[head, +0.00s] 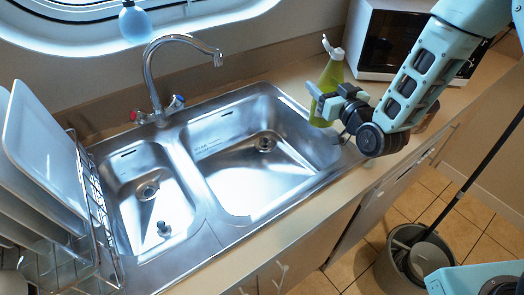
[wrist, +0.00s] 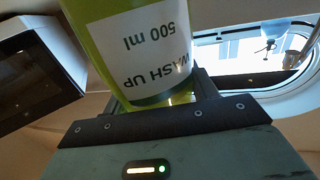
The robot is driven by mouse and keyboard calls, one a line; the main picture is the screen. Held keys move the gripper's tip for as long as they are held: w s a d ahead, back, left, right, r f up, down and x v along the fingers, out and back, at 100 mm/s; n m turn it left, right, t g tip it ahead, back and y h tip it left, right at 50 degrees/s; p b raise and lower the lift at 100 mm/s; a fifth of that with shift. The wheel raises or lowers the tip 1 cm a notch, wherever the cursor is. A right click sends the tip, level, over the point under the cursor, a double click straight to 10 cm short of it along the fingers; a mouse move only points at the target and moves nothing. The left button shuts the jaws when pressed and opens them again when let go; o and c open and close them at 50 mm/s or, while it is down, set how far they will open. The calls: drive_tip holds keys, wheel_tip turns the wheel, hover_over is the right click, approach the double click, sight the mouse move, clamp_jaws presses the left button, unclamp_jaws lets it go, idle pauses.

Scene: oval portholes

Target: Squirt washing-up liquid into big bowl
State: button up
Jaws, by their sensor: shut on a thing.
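The green washing-up liquid bottle (head: 333,74) has a white cap at its top. It also fills the upper middle of the wrist view (wrist: 105,70), where its white label reads "WASH UP 500 ml" upside down. My gripper (head: 327,104) is shut around the bottle's lower part. It holds the bottle roughly upright, cap up, near the right end of the sink; the exact height above the counter is unclear. The big bowl (head: 235,180) is the larger right basin of the steel sink. It looks empty, with a drain near its back right.
The smaller basin (head: 147,190) lies left, with a plug inside. The tap (head: 165,60) arches behind the basins. A dish rack with plates (head: 40,150) stands far left. A microwave (head: 385,40) stands behind my arm. A mop bucket (head: 410,258) is on the floor.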

drive_tip(key=s+a+f+n+g+y+b, duration=0.1)
drive_tip(key=s+a+n+g+y+b, duration=0.2)
drive_tip(key=a, duration=0.6)
drive_tip(key=s+a+f+n+g+y+b, duration=0.15)
drive_tip(key=s+a+y, duration=0.3)
drive_tip(key=a, duration=0.45)
drive_tip(key=s+a+f+n+g+b, duration=0.2)
drive_tip(key=s+a+f+b, duration=0.1)
drive_tip(key=a+f, duration=0.1)
drive_tip(key=shift+s+a+f+n+y, duration=0.3)
drive_tip(key=shift+a+f+n+y, duration=0.05)
drive_tip(key=shift+f, duration=0.5)
drive_tip(key=shift+r+m+g+p, duration=0.25)
drive_tip(key=shift+m+p, duration=0.15)
drive_tip(key=shift+p, duration=0.25)
